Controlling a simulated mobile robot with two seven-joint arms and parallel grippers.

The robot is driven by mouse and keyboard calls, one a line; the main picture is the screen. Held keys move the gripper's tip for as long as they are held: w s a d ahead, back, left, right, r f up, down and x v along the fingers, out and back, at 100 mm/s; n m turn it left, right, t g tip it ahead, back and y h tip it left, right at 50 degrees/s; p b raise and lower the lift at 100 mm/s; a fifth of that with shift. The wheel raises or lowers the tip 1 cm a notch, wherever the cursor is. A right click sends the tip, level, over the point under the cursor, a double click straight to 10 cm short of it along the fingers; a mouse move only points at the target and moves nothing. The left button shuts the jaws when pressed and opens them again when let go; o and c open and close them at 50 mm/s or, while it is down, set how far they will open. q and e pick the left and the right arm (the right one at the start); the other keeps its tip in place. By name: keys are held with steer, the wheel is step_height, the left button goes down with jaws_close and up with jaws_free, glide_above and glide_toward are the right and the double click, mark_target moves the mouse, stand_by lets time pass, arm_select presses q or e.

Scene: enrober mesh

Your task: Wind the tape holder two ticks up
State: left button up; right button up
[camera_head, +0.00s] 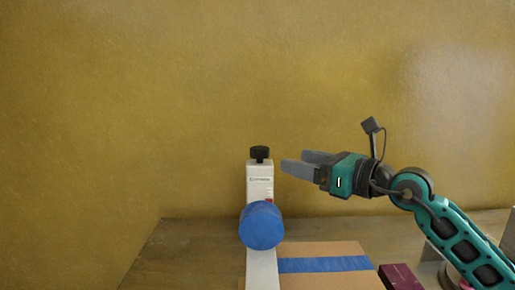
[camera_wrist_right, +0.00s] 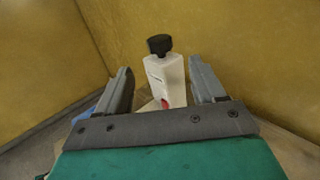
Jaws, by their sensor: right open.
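A white upright holder (camera_head: 259,184) with a black knob (camera_head: 259,153) on top stands at the middle of the table, with small print and a red mark on its front. A round blue roll (camera_head: 261,226) sits in front of its lower part and hides it. My right gripper (camera_head: 294,161) is open and empty, just right of the holder at about knob height, fingers pointing left. In the right wrist view the white holder (camera_wrist_right: 166,80) and its black knob (camera_wrist_right: 159,44) appear between the two open fingers, beyond them. My left gripper is not in view.
A cardboard box (camera_head: 325,249) with a blue tape strip (camera_head: 325,264) lies right of the roll. A dark red block (camera_head: 400,277) is farther right, near my right arm. The left of the wooden table (camera_head: 195,247) is clear. A yellow wall (camera_head: 200,100) stands behind.

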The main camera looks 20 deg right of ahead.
mark_target(267, 152)
steer(key=p+x, duration=0.1)
steer(key=x, duration=0.8)
steer(key=shift+w+a+r+p, duration=0.1)
steer(key=shift+w+a+p, duration=0.2)
steer(key=shift+p, duration=0.1)
steer(key=shift+w+a, duration=0.4)
steer(key=shift+w, duration=0.2)
